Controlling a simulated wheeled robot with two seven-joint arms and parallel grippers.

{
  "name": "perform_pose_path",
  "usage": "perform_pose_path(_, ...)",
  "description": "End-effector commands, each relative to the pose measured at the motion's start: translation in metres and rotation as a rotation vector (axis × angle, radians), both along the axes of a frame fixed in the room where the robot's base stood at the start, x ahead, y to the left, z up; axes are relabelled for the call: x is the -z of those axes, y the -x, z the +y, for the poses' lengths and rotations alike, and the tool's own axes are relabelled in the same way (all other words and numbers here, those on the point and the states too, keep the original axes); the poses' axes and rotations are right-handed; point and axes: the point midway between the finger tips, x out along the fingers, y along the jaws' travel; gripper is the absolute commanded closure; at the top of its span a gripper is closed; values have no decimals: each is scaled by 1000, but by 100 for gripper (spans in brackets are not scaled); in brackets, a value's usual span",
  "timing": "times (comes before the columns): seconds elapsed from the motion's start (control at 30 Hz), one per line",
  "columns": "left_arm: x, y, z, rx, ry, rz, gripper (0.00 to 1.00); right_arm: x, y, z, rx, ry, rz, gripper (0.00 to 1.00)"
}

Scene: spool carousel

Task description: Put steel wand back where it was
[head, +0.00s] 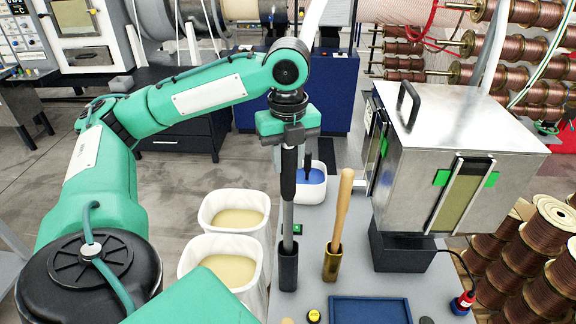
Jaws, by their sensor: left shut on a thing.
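My left gripper (289,138) comes down from above and is shut on the steel wand, around the top of its black handle. The steel wand (287,212) hangs nearly upright, with a grey metal shaft below the black grip. Its lower end meets the mouth of a black cup holder (288,270) on the grey bench. I cannot tell how deep the tip sits in it. A wooden wand (341,208) stands slightly tilted in a brass holder (332,264) just to the right. My right gripper is not in view.
Two white bins (233,197) with pale contents stand left of the bench (310,297). A white tub with blue contents (311,176) is behind the wand. A steel box with a handle (455,125) stands right. A blue tray (370,309) lies at the front.

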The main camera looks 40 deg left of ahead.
Motion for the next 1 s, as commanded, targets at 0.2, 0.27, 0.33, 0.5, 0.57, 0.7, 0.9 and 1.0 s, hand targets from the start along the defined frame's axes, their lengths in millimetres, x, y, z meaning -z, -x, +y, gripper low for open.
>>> perform_pose_path(0.2,22,0,0,0,0,-1,100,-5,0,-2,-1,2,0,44)
perform_pose_path(0.27,23,0,0,1,0,-2,100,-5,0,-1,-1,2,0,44)
perform_pose_path(0.33,23,0,0,1,0,-2,100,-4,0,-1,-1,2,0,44)
perform_pose_path(0.5,24,0,0,1,0,-1,100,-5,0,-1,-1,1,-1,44)
perform_pose_path(0.57,26,0,0,1,0,0,100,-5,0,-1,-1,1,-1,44)
perform_pose_path(0.7,26,0,0,1,0,0,48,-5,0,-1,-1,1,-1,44)
perform_pose_path(0.9,26,0,0,1,0,0,48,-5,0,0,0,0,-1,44)
perform_pose_path(1.0,25,0,0,1,0,-1,48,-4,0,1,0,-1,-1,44)
